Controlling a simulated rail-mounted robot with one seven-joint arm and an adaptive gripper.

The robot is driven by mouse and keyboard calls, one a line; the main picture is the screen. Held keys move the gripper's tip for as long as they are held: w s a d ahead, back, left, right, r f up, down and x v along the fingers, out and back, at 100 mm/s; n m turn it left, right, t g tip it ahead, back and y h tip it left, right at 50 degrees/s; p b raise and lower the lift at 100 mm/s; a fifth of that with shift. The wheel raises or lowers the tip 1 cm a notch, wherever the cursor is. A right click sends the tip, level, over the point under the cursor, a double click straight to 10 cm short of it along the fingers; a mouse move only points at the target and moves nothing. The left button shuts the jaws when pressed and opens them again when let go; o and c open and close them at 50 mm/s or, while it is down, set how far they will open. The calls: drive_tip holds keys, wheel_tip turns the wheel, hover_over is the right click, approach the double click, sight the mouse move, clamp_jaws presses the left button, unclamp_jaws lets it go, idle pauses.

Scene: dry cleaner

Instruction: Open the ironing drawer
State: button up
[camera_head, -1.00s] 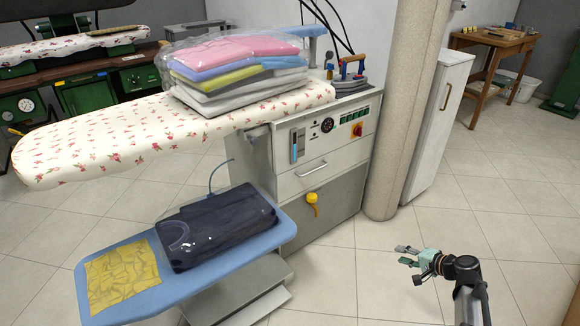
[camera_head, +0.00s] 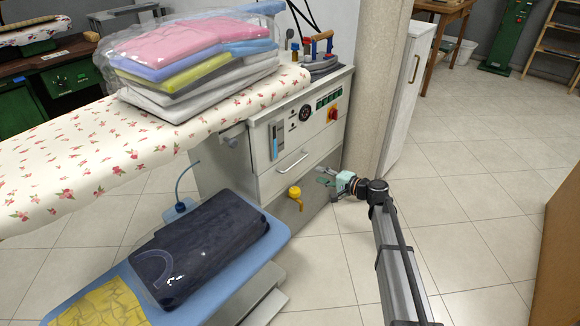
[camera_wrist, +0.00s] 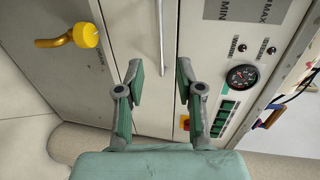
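The ironing drawer (camera_head: 315,157) is a light grey front in the ironing station's cabinet, below the control panel, and it is closed. Its slim metal bar handle (camera_head: 292,163) shows in the head view. In the wrist view the handle (camera_wrist: 162,38) runs lengthwise, with its near end between my fingertips in the picture. My gripper (camera_head: 322,176) is open and empty, in front of the cabinet's right part, to the right of and slightly below the handle. In the wrist view my gripper (camera_wrist: 159,77) has its two fingers apart. I cannot tell the exact gap to the drawer front.
A yellow knob (camera_head: 295,194) sticks out below the drawer. A blue board (camera_head: 270,243) with bagged dark clothing (camera_head: 205,245) juts out in front of the cabinet. A round column (camera_head: 378,90) stands close on the right. The floor (camera_head: 480,235) to the right is clear.

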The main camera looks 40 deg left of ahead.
sight(293, 165)
drive_tip(key=b+x, duration=0.1)
drive_tip(key=x, duration=1.3)
drive_tip(key=shift+a, duration=0.3)
clamp_jaws()
